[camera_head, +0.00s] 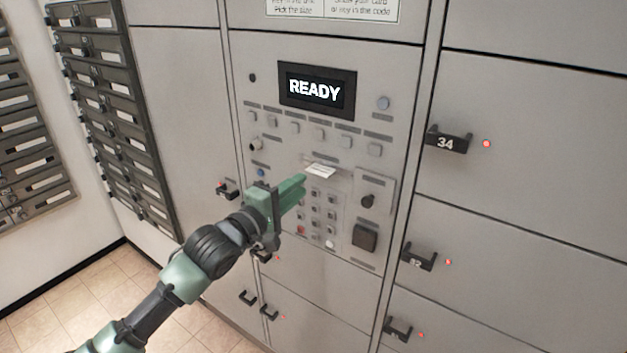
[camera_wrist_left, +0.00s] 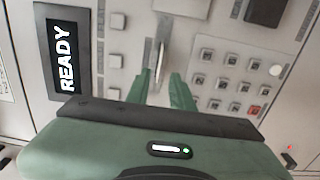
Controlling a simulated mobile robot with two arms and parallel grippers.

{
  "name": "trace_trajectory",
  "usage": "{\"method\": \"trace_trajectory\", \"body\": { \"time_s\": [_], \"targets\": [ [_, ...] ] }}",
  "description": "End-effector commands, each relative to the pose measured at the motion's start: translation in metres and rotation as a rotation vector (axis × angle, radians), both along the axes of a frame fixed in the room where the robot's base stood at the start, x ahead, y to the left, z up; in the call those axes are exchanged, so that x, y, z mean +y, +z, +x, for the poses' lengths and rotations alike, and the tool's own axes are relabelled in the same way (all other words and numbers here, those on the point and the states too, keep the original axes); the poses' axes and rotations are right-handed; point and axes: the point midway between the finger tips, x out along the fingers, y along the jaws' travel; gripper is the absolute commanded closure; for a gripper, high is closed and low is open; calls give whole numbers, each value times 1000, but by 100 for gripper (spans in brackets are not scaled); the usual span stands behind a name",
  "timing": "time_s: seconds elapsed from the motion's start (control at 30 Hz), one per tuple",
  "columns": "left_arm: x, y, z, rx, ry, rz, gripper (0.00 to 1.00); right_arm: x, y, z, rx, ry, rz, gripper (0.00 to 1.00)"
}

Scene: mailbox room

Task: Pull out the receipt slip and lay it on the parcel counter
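The receipt slip (camera_head: 320,170) is a small white paper sticking out of a slot in the grey locker panel, above the keypad. In the left wrist view the slip (camera_wrist_left: 160,62) is a thin, nearly edge-on strip just beyond my fingertips. My left gripper (camera_head: 303,182) has green fingers and is just left of and below the slip in the head view. My right gripper and the parcel counter are not in view.
The panel carries a READY screen (camera_head: 316,91), a row of square buttons, a keypad (camera_head: 318,208) and a dark square fitting (camera_head: 365,236). Locker handles such as 34 (camera_head: 446,142) stick out at right. Mailboxes (camera_head: 110,100) line the left wall.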

Motion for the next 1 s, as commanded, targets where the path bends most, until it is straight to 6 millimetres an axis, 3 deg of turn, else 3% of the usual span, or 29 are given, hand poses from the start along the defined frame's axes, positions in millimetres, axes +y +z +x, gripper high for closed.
{"method": "trace_trajectory", "body": {
  "time_s": [0.3, 0.63, 1.0],
  "targets": [
    [-23, -2, 32, -3, 1, 3, 77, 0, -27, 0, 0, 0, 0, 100],
    [-43, -1, 60, 0, 1, 1, 77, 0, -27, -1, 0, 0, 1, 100],
    [-49, 0, 68, 0, 1, 2, 77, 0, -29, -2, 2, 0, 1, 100]
  ]
}}
